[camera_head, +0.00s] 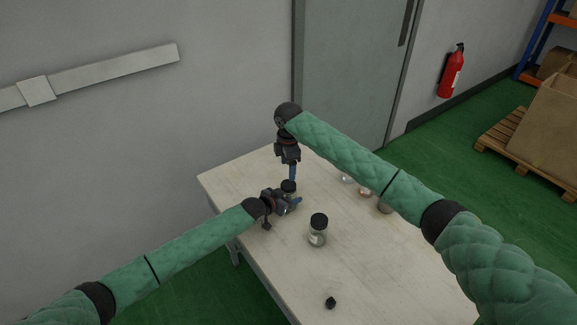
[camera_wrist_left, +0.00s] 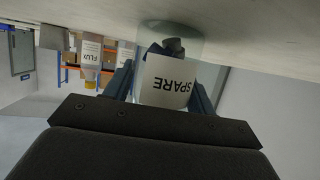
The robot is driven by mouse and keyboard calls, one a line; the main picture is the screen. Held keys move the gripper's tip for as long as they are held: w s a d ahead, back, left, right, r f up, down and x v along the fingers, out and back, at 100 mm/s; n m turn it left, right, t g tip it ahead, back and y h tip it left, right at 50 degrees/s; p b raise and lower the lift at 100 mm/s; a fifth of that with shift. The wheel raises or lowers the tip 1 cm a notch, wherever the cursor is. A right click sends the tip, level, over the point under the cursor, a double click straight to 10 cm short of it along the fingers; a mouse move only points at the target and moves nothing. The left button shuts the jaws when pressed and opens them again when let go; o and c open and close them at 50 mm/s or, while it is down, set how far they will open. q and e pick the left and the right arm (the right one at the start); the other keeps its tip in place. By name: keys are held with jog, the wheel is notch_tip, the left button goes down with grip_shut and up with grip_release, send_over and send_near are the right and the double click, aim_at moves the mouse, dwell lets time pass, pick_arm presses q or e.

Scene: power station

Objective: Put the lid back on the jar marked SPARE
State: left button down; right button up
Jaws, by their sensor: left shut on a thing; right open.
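The jar marked SPARE (camera_wrist_left: 170,82) is clear glass with a white label; it appears inverted in the left wrist view, with a dark thing inside near its base. My left gripper (camera_wrist_left: 163,95) is shut around the jar at the table. In the head view the jar (camera_head: 290,197) is partly hidden by my left gripper (camera_head: 289,203). A dark round lid (camera_head: 288,186) shows at its top; whether it is fully seated I cannot tell. My right gripper (camera_head: 292,175) is open, pointing down just above and behind the lid.
Another clear jar with a black lid (camera_head: 318,231) stands right of and nearer than the held jar. A small black object (camera_head: 331,302) lies near the table's front. Several containers stand partly behind my right arm. A bottle marked FLUX (camera_wrist_left: 91,56) shows in the left wrist view.

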aim_at(289, 184)
jog(key=n, duration=0.2)
jog(key=shift+r+n, duration=0.25)
jog(key=shift+n, duration=0.15)
jog(key=n, duration=0.4)
jog(key=shift+s+r, duration=0.1)
jog(key=shift+s, duration=0.1)
jog(key=n, duration=0.5)
jog(key=shift+s+d+n, duration=0.1)
jog(key=shift+n, duration=0.3)
jog(key=shift+f, duration=4)
